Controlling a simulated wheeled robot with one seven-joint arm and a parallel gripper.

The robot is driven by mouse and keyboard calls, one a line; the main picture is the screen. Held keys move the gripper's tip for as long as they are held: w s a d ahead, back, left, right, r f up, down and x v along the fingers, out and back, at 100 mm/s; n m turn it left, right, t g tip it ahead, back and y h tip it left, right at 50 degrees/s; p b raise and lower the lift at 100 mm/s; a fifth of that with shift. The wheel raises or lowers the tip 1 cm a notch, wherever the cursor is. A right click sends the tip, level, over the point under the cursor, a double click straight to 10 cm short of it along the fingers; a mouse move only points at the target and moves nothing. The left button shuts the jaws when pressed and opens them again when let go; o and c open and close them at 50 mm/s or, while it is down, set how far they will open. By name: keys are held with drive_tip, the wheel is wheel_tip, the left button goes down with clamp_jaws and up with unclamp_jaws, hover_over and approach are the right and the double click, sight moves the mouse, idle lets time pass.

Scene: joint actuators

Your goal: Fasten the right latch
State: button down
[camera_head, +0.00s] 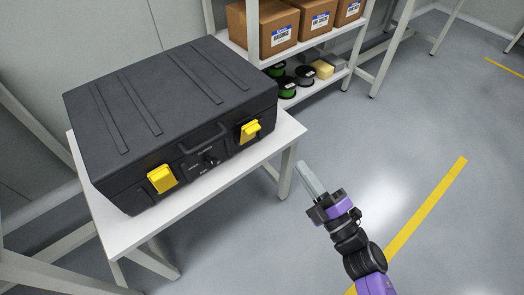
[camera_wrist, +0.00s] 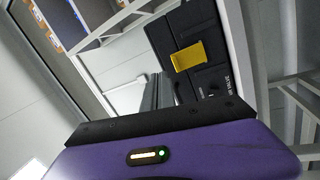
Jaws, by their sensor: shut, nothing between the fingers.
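A black hard case (camera_head: 165,110) lies closed on a white table. Its front side carries two yellow latches, the right latch (camera_head: 250,132) and the left latch (camera_head: 162,179), with a dark handle (camera_head: 203,137) between them. Both yellow flaps appear to stick out from the case front, but their exact state is hard to tell. My gripper (camera_head: 307,178) is to the right of the table, apart from the case and the right latch; its grey fingers are shut and empty. In the wrist view one yellow latch (camera_wrist: 188,56) shows on the case, beyond the fingers (camera_wrist: 151,92).
The white table (camera_head: 205,190) has a narrow bare strip before the case. Behind it, a shelf holds cardboard boxes (camera_head: 262,25) and several spools (camera_head: 287,86). The floor (camera_head: 430,110) on the right is clear, with a yellow line (camera_head: 425,215).

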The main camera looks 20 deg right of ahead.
sight(255, 131)
drive_tip(key=w+a+r+n+g+y, duration=0.1)
drive_tip(key=w+a, duration=0.5)
drive_tip(key=w, duration=0.6)
drive_tip(key=n+y, duration=0.1)
drive_tip(key=n, duration=0.1)
drive_tip(key=shift+w+a+n+b, duration=0.15)
drive_tip(key=shift+w+n+b, duration=0.05)
drive_tip(key=shift+n+b, duration=0.1)
drive_tip(key=shift+r, duration=0.1)
drive_tip(key=p, duration=0.3)
drive_tip(key=r+g+p, duration=0.1)
drive_tip(key=p, duration=0.3)
drive_tip(key=shift+w+a+r, duration=0.15)
drive_tip(key=shift+w, duration=0.25)
drive_tip(key=shift+w+a+p, duration=0.15)
drive_tip(key=shift+w+p, duration=0.3)
drive_tip(key=shift+w, duration=0.05)
drive_tip(key=shift+r, duration=0.1)
drive_tip(key=shift+s, duration=0.1)
